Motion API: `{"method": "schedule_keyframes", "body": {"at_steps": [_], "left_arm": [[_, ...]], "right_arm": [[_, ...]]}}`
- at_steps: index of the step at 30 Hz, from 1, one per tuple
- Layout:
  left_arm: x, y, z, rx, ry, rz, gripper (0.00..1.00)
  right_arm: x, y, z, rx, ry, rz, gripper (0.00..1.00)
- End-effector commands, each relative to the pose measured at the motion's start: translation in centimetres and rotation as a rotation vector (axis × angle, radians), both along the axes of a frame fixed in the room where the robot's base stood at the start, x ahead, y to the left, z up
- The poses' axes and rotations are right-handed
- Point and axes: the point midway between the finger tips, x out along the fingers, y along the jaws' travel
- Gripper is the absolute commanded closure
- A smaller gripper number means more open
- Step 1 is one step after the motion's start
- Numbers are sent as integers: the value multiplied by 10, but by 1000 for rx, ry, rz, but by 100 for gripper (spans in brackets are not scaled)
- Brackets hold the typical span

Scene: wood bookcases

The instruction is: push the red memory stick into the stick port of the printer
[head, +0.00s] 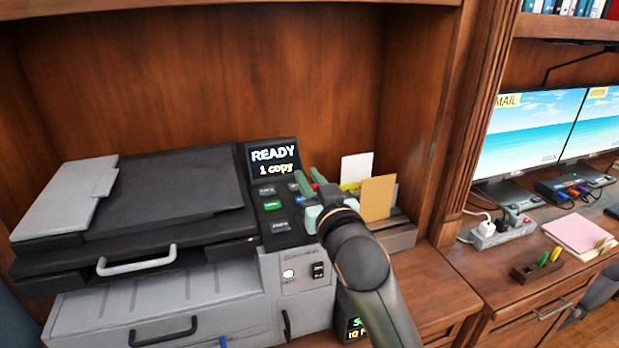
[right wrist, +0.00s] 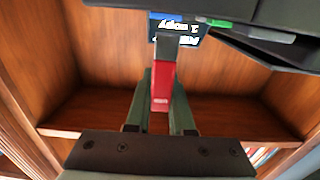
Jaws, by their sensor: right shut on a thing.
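The red memory stick (right wrist: 163,85) is held between the green fingers of my right gripper (right wrist: 160,105), its bare metal plug pointing up in the right wrist view, toward the printer's screen. In the head view my right gripper (head: 318,197) is at the right side of the printer's button panel, and little of the stick shows. The grey and black printer (head: 160,200) has a lit screen (head: 273,157) reading "READY 1 copy". I cannot make out the stick port, nor whether the plug touches the printer. My left gripper is out of view.
Behind and right of my right gripper stand a tan card (head: 377,198) and a white card (head: 357,168) in a grey holder (head: 398,236). A wooden upright (head: 465,120) is further right. A power strip (head: 503,232) and monitors (head: 530,130) are beyond it.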

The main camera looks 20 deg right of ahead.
Motion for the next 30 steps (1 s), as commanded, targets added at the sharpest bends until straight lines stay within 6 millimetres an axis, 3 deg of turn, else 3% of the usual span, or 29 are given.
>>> {"method": "schedule_keyframes", "body": {"at_steps": [30], "left_arm": [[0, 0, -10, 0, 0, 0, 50]], "right_arm": [[0, 0, -20, 0, 1, 0, 100]]}}
